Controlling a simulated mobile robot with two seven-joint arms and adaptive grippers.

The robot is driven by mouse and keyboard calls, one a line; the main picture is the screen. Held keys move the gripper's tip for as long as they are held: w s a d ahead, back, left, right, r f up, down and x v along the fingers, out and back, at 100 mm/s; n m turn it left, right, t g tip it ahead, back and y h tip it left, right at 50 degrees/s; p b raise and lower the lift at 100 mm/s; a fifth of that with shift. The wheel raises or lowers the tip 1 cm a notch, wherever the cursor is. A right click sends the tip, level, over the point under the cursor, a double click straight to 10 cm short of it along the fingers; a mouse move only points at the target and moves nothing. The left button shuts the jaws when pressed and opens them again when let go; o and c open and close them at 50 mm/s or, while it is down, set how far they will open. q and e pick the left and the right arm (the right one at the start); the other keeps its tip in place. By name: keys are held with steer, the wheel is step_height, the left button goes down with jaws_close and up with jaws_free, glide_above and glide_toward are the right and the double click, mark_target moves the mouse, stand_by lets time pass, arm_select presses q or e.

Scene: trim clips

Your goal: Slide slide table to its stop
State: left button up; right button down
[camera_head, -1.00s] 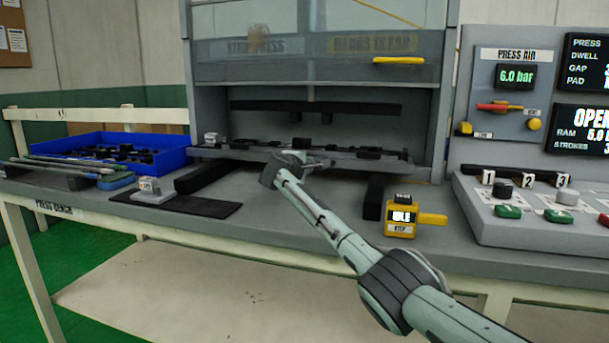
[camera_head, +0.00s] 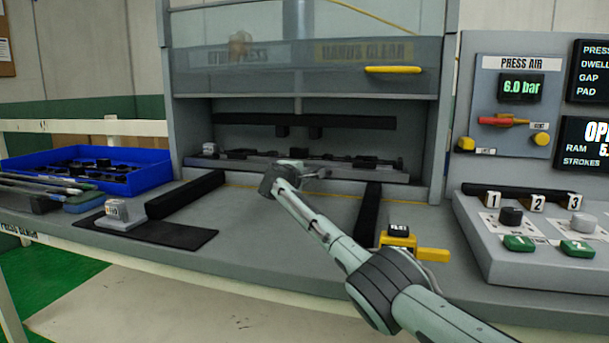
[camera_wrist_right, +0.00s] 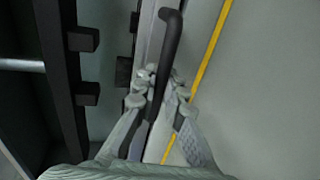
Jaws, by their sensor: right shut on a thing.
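The slide table (camera_head: 245,168) is a grey plate with dark clips on top, inside the press opening between the side walls. Its front edge shows as a pale strip (camera_wrist_right: 149,50) in the right wrist view. A black bar handle (camera_wrist_right: 168,45) runs along that edge. My right gripper (camera_wrist_right: 160,92) is shut on the handle, with fingers on both sides of it. In the head view my right gripper (camera_head: 318,174) is at the table's front, partly hidden by my wrist. The back of the table is in shadow, so its contact with a stop cannot be seen. My left gripper is not in view.
Dark rails (camera_head: 185,195) and (camera_head: 367,215) flank the clear bed. A raised guard with a yellow handle (camera_head: 393,69) hangs above. A blue bin (camera_head: 150,178) stands left, a yellow unit (camera_head: 415,250) front right, and a button panel (camera_head: 500,262) farther right.

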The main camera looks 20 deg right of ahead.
steer(key=c, duration=2)
jaws_free()
steer(key=shift+w+d+r, duration=0.1)
steer(key=shift+r, duration=0.3)
steer(key=o, duration=0.4)
steer(key=shift+w+f, duration=0.15)
steer(key=shift+f, duration=0.2)
steer(key=v, duration=1.2)
